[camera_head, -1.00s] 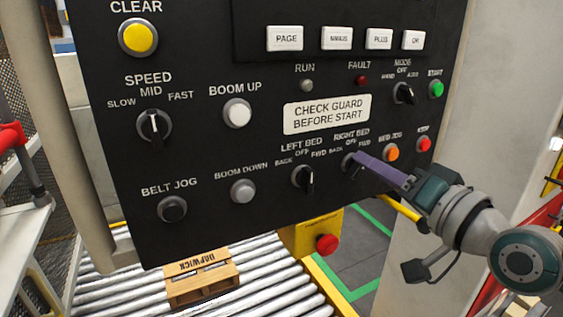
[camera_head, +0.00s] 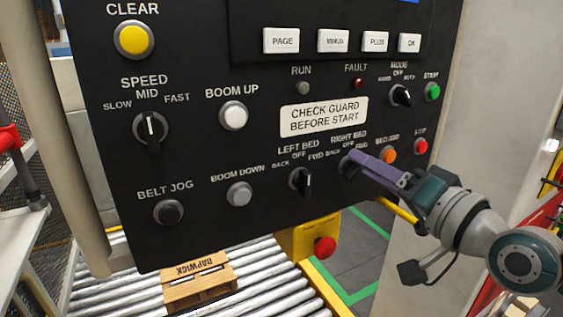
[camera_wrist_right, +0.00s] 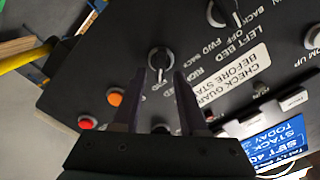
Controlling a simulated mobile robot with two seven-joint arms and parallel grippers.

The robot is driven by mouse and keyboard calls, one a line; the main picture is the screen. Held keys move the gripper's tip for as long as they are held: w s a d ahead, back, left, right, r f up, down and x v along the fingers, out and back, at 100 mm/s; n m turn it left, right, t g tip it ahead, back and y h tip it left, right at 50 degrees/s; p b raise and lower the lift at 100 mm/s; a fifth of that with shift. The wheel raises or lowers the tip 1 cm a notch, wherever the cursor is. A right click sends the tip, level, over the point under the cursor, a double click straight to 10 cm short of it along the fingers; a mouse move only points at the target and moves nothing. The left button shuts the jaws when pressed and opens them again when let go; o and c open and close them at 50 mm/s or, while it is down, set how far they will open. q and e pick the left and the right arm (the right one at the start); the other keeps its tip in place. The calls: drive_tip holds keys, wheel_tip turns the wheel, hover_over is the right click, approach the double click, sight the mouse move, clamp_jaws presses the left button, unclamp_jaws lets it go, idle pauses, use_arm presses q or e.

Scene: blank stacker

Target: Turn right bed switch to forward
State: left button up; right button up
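The right bed switch (camera_head: 346,166) is a black rotary knob at the lower right of the black panel, labelled BACK, OFF and FWD. In the head view the fingers partly cover it, so its setting is hard to read there. In the right wrist view the knob (camera_wrist_right: 160,58) shows with its pale pointer line. My right gripper (camera_head: 352,160) has purple fingers reaching the switch from the right. In the wrist view the fingers (camera_wrist_right: 159,74) are apart, one on each side of the knob's near end. Contact cannot be told. My left gripper is not in view.
The left bed switch (camera_head: 300,181) is just left of the right bed switch. The orange bed jog button (camera_head: 389,155) and red stop button (camera_head: 420,146) sit close to my right fingers. A red emergency button (camera_head: 325,247) on a yellow box is below the panel.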

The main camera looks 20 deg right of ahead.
drive_tip(key=s, duration=1)
drive_tip(key=shift+d+p, duration=0.3)
drive_tip(key=shift+d, duration=0.1)
